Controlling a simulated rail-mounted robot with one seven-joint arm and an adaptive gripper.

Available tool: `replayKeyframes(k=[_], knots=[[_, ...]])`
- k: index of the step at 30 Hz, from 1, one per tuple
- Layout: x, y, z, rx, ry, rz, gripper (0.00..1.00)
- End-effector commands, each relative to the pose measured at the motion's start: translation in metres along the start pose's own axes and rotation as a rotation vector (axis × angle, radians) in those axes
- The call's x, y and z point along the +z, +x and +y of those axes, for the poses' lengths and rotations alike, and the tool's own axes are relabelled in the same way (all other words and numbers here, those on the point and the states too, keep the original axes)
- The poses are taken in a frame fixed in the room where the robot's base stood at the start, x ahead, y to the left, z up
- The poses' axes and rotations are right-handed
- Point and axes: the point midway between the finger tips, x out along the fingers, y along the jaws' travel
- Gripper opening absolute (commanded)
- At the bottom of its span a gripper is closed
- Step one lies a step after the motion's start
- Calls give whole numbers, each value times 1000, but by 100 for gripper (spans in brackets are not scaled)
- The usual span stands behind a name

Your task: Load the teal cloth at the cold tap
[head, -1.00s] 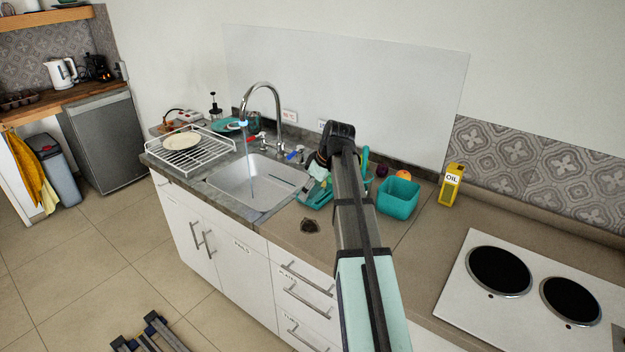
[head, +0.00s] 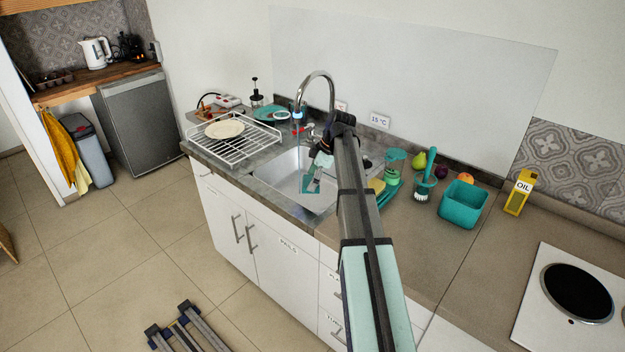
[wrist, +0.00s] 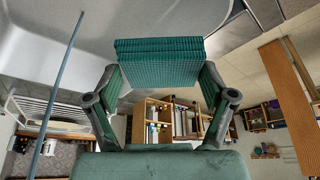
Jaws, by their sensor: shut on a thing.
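The teal cloth (wrist: 160,62), folded with a ribbed texture, is between the two fingers of my gripper (wrist: 160,100) in the wrist view. My gripper (head: 316,178) is shut on it, over the sink basin (head: 285,168) in the head view, where a small teal part of the cloth (head: 305,187) shows below the fingers. The curved chrome tap (head: 318,74) has a blue-lit outlet (head: 298,115). A thin water stream (wrist: 60,88) passes left of the cloth in the wrist view, apart from it. My arm hides part of the tap's base.
A white dish rack (head: 235,145) with a plate stands left of the sink. A "15 °C" sign (head: 380,119) is on the wall. A teal brush (head: 424,180), a teal tub (head: 463,204) and a yellow oil carton (head: 519,193) stand to the right.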

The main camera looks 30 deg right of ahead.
Motion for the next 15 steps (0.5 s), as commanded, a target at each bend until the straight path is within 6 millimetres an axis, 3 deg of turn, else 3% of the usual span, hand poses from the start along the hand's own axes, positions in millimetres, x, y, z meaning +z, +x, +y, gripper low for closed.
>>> replayKeyframes(k=[15], knots=[[-10, 13, 40, 0, 1, 0, 55]])
